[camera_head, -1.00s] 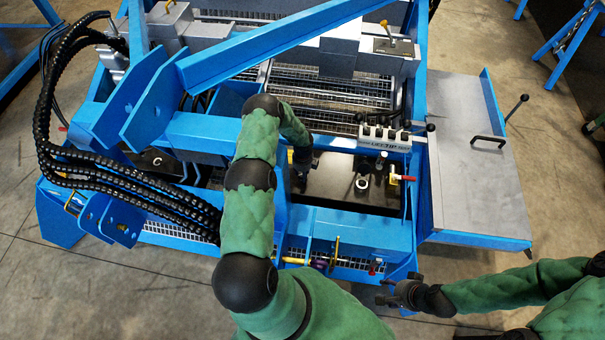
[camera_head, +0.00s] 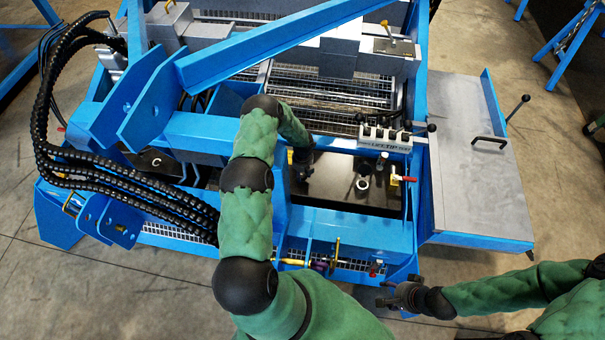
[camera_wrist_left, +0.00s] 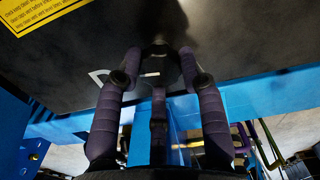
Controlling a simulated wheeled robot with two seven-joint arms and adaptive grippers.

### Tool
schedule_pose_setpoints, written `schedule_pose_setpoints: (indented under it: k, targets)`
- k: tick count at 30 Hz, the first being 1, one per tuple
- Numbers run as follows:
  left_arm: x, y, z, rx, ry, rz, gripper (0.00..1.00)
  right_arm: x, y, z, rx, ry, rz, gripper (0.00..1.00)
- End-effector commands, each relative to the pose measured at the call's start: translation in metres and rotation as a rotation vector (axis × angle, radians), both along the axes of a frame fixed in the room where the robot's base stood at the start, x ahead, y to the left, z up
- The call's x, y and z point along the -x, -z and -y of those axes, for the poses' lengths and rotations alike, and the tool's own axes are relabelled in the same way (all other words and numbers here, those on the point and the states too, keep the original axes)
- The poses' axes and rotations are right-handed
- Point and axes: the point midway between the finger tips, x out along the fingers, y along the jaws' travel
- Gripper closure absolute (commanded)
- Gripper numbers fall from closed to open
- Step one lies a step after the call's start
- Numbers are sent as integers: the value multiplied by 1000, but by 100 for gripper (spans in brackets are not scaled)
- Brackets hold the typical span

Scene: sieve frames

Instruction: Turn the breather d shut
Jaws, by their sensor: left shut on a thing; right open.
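My left gripper (camera_head: 302,156) reaches down to the dark tank top (camera_head: 338,182) inside the blue frame; my arm partly covers it. A pale letter D marking (camera_wrist_left: 101,76) lies beside the fingers, so this piece appears to be breather d. Its turned position cannot be made out. My right gripper (camera_head: 403,296) is open and empty, outside the frame at the lower right.
A ring-shaped fitting (camera_head: 362,184) and a red-handled valve (camera_head: 403,179) stand on the right of the tank. A lever block (camera_head: 385,139) is behind them. Black hoses (camera_head: 130,185) run along the left. A grey side platform (camera_head: 480,165) lies right. Blue beams surround the opening.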

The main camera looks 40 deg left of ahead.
Motion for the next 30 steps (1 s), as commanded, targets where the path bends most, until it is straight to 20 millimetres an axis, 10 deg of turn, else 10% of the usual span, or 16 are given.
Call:
schedule_pose_setpoints:
  k: [15,16,18,30]
  targets:
    - [8,6,10,14,25,-22,93,0,0,0,0,0,0,46]
    - [9,6,10,14,24,-22,55,0,0,0,0,0,0,46]
    - [9,6,10,14,24,-22,37,0,0,0,0,0,0,46]
    - [4,3,4,6,20,-11,37,0,0,0,0,0,0,46]
